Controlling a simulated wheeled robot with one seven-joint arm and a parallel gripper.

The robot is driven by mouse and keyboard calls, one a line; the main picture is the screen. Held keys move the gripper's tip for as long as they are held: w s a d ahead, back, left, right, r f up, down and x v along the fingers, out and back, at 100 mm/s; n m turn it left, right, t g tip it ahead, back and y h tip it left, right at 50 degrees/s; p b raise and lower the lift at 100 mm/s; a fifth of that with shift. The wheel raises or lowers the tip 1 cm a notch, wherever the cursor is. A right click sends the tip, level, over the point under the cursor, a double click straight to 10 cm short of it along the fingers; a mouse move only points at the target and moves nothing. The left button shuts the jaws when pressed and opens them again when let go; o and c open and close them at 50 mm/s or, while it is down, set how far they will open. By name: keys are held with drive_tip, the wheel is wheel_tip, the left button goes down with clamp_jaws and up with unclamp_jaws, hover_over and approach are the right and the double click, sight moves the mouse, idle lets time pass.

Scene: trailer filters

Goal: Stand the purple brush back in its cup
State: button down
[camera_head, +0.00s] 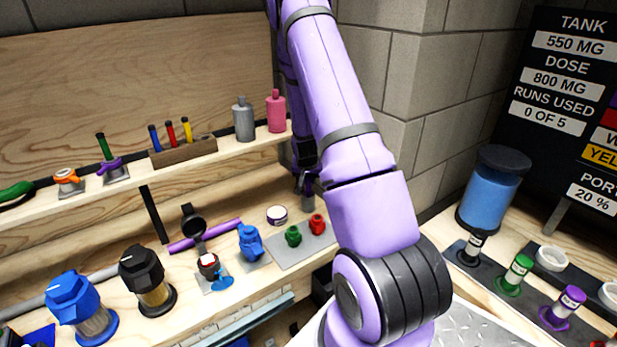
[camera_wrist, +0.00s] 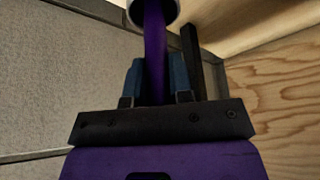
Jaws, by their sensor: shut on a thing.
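My gripper (camera_wrist: 157,70) is shut on the purple brush (camera_wrist: 155,42), whose handle passes between the blue fingers. The brush's far end meets a round grey rim (camera_wrist: 171,20) at the top edge of the wrist view, seemingly the cup. I cannot tell whether the brush is inside it or just in front of it. In the head view my gripper (camera_head: 304,160) is small and dark, partly hidden behind my arm, over the back right of the bench. A small grey cylinder (camera_head: 308,188) shows just below it. The brush cannot be made out there.
A shelf edge (camera_head: 215,150) runs close by, bearing a grey bottle (camera_head: 243,118) and a pink bottle (camera_head: 276,110). Green (camera_head: 293,236) and red (camera_head: 317,224) knobs sit on a plate in front. A purple rod (camera_head: 205,236) lies left. A block wall stands behind right.

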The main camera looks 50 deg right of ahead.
drive_tip(key=c, duration=1)
unclamp_jaws()
drive_tip(key=s+a+r+n+t+y, duration=0.15)
drive_tip(key=s+a+r, duration=0.25)
drive_tip(key=a+r, duration=0.85)
drive_tip(key=s+a+r+n+y, duration=0.1)
drive_tip(key=s+a+r+n, duration=0.2)
drive_tip(key=a+r, duration=0.95)
drive_tip(key=s+a+r+n, duration=0.2)
drive_tip(key=s+a+r, duration=0.1)
drive_tip(key=s, duration=0.3)
drive_tip(key=s+a+r+n+y, duration=0.1)
drive_tip(key=s+a+r+n, duration=0.1)
drive_tip(key=s+a+r, duration=0.2)
drive_tip(key=s+a+r+n, duration=0.2)
drive_tip(key=s+a+r, duration=0.1)
drive_tip(key=s+r, duration=0.3)
drive_tip(key=shift+s+a+t+y, duration=0.1)
drive_tip(key=shift+s+t+y, duration=0.1)
drive_tip(key=shift+s, duration=0.5)
drive_tip(key=shift+s+a+t+y, duration=0.1)
drive_tip(key=shift+s+t, duration=0.05)
drive_tip(key=shift+s, duration=0.5)
